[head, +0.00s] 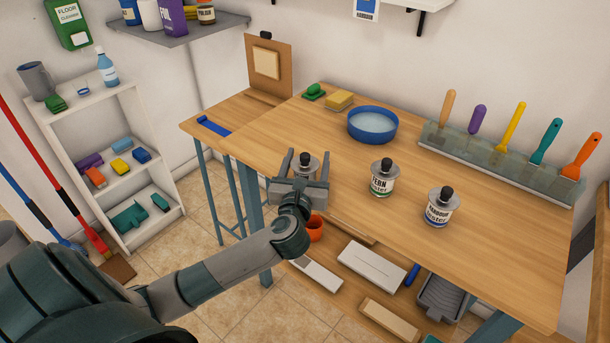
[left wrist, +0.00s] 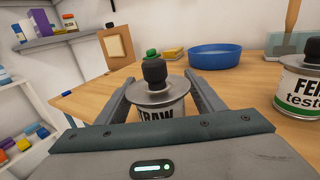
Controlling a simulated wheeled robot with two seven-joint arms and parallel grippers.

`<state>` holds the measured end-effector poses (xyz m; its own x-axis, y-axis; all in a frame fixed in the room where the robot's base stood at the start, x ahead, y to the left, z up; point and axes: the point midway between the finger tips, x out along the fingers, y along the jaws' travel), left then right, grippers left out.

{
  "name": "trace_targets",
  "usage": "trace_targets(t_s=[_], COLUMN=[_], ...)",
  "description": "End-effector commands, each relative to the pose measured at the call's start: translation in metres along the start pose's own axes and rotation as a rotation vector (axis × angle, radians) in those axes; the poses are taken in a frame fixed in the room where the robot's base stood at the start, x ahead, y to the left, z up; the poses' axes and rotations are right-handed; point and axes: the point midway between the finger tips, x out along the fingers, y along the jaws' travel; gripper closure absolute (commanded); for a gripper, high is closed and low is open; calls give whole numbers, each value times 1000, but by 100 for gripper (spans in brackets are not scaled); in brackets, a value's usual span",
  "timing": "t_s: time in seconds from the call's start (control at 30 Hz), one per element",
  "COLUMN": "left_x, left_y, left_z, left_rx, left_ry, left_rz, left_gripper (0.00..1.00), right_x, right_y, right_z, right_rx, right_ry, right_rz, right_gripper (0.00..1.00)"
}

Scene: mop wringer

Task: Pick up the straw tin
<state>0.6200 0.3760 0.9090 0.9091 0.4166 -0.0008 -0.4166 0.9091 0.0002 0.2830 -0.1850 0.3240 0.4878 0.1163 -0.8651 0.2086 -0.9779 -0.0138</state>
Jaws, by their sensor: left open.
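The straw tin (left wrist: 158,107) is a white tin with a silver lid and a black knob, with dark lettering partly hidden by my gripper. It stands upright on the wooden table, and its lid and knob show in the head view (head: 307,164). My left gripper (head: 302,163) is open, with one finger on each side of the tin. In the left wrist view the fingers (left wrist: 160,92) flank the tin below its lid; whether they touch it I cannot tell. My right gripper is in neither view.
The fern tin (head: 382,179) and a blue-labelled tin (head: 441,208) stand to the right on the table (head: 480,265). The table between basin and tins is clear.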

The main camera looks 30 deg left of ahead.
Motion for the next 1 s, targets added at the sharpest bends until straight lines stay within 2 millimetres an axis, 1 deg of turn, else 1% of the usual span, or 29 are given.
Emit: trace_targets(t_s=[0.07, 0.1, 0.27, 0.3, 0.73, 1.0], left_x=[0, 0, 0, 0, 0, 0], left_y=[0, 0, 0, 0, 0, 0], left_z=[0, 0, 0, 0, 1, 6], left_rx=[0, 0, 0, 0, -1, -1], left_ry=[0, 0, 0, 0, -1, -2], left_rz=[0, 0, 0, 0, 0, 0], left_gripper=[38, 42, 81, 85, 85, 85], right_x=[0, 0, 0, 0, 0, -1], right_y=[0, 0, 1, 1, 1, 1], right_z=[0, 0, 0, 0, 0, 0], right_rx=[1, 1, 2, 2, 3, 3], right_ry=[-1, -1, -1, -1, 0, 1], right_rz=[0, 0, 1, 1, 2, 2], right_gripper=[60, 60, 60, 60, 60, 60])
